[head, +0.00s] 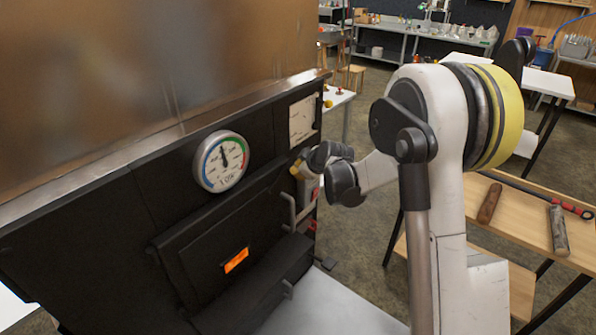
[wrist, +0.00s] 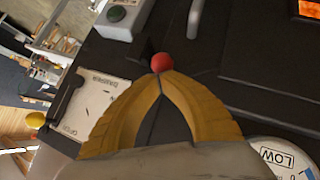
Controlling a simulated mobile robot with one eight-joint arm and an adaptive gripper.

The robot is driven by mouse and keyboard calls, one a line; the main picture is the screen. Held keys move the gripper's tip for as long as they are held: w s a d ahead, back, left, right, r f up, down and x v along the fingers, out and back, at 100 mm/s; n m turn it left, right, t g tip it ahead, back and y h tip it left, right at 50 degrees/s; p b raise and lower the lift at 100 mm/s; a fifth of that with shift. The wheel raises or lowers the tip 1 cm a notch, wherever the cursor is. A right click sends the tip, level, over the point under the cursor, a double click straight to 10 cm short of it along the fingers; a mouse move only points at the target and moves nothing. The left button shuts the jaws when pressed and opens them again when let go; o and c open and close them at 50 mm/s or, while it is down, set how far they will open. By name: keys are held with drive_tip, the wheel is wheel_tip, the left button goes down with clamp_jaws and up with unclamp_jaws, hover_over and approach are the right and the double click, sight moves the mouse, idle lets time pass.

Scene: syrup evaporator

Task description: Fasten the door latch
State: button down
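The black firebox door (head: 215,230) with a glowing orange window (head: 236,260) lies in the evaporator's dark front in the head view. It looks closed or nearly so; I cannot tell exactly. My gripper (head: 297,170) is at the front panel, right of the door's upper corner. In the wrist view my gripper's yellow fingers (wrist: 158,77) come together at their tips. A red ball knob (wrist: 161,62), apparently the latch's, shows right at the tips, with a small dark pointed part beside it. I cannot tell whether the tips touch the knob. The knob is hidden in the head view.
A round gauge (head: 221,161) sits above the door, and a white damper plate (head: 303,118) with a yellow knob (head: 328,103) is nearby. A grey door handle (head: 297,210) sticks out below my gripper. A wooden table (head: 530,220) stands right.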

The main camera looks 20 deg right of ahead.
drive_tip(key=shift+w+d+f+m+g+y, duration=0.4)
drive_tip(key=shift+d+f+g+y, duration=0.1)
drive_tip(key=shift+d+f, duration=0.1)
drive_tip(key=f, duration=0.1)
drive_tip(key=f+g+y, duration=0.1)
drive_tip(key=w+d+m, duration=0.1)
drive_tip(key=shift+f+y+b, duration=0.3)
drive_tip(key=shift+f, duration=0.1)
drive_tip(key=shift+w+f, duration=0.1)
